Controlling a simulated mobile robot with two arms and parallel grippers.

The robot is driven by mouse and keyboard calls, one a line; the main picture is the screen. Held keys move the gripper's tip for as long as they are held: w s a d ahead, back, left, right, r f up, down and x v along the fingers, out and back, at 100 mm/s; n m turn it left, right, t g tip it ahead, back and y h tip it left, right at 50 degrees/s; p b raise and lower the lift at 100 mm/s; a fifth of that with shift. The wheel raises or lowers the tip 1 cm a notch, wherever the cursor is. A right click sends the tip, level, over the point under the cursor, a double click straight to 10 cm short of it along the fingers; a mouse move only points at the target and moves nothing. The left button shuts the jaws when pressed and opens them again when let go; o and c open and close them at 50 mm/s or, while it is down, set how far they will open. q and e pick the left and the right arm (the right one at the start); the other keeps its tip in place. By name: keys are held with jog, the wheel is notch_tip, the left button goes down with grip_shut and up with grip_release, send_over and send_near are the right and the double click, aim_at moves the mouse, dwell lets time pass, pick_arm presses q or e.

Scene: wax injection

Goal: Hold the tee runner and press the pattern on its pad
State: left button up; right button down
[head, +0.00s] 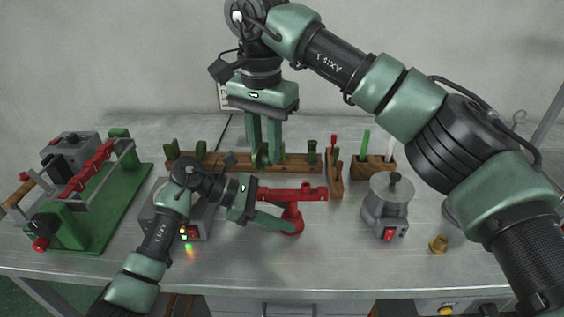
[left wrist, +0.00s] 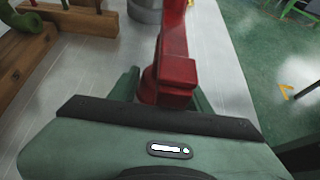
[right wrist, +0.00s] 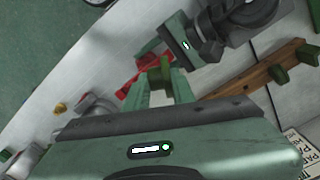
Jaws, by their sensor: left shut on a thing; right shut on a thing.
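My left gripper (head: 262,205) is shut on the bar's left part. In the left wrist view the runner (left wrist: 172,45) runs away from between the fingers. My right gripper (head: 264,150) is shut on a green pattern (right wrist: 158,76), above and behind the runner and in front of the wooden rack. In the head view that pattern is partly hidden by the fingers and hard to tell from the rack's patterns. The pad is not clearly seen.
A wooden rack (head: 215,166) with several green patterns stands behind. A grey pot (head: 390,205) with a red switch and a small brass cup (head: 438,244) are at right. A green-based machine (head: 75,245) is at left. The table's front middle is clear.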

jog(key=shift+w+f, duration=0.1)
jog(key=shift+f, duration=1.85)
jog(key=shift+f, duration=0.6)
dwell(1.6)
jog(key=c, duration=1.1)
grip_release()
jog(key=o, duration=0.5)
jog(key=shift+r, duration=0.1)
jog(key=shift+o, duration=0.2)
jog(key=shift+r, duration=3.5)
